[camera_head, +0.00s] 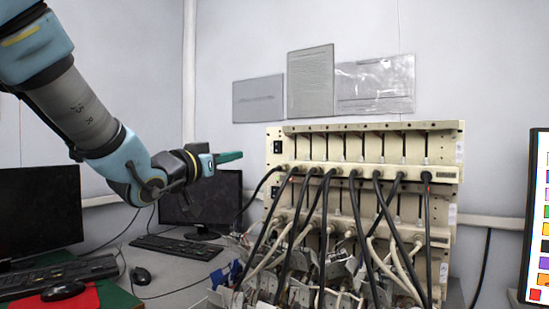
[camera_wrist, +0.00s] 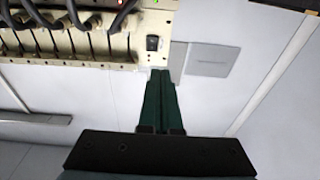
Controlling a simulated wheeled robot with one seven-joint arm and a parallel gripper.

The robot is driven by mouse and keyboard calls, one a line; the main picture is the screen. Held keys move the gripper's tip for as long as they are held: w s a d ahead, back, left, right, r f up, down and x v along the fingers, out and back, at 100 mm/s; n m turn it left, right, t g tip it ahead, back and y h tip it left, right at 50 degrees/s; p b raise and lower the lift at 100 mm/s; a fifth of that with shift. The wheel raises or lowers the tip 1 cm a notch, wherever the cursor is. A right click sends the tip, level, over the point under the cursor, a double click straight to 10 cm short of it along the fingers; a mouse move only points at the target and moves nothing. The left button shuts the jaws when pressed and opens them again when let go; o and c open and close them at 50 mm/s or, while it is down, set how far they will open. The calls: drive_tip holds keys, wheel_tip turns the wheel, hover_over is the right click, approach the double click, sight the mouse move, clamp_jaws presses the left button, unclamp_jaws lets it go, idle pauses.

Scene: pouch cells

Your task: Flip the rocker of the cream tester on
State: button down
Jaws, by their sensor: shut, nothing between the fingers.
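The cream tester (camera_head: 440,173) is a tall rack with rows of slots and black cables. It fills the right middle of the head view and the upper left of the wrist view (camera_wrist: 100,64). Its black rocker (camera_head: 277,147) sits at the upper left of the front panel. The rocker also shows in the wrist view (camera_wrist: 152,43), just beyond my fingertips. My gripper (camera_head: 241,156) has green fingers, closed together and empty, pointing at the tester's upper left edge. In the wrist view the fingertips (camera_wrist: 161,71) appear a little apart from the rocker. I cannot tell which way the rocker is tipped.
Black cables (camera_head: 290,215) hang down the tester's front, with a clutter of clips and cells below. Monitors (camera_head: 205,200), keyboards (camera_head: 175,246) and a mouse (camera_head: 140,275) stand on the left desk. Grey sheets (camera_head: 311,85) hang on the wall. A bright screen is at far right (camera_head: 541,220).

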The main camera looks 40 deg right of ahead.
sight(276, 144)
drive_tip(key=shift+s+d+r+g, duration=0.3)
drive_tip(key=shift+s+d, duration=0.05)
drive_tip(key=shift+s, duration=0.25)
drive_tip(key=p+x, duration=0.4)
drive_tip(key=x, duration=1)
drive_tip(key=shift+r, duration=0.2)
drive_tip(key=shift+r, duration=0.1)
drive_tip(key=shift+d+r+p, duration=0.1)
drive_tip(key=shift+r+p, duration=0.1)
drive_tip(key=shift+p, duration=0.5)
drive_tip(key=shift+f, duration=0.25)
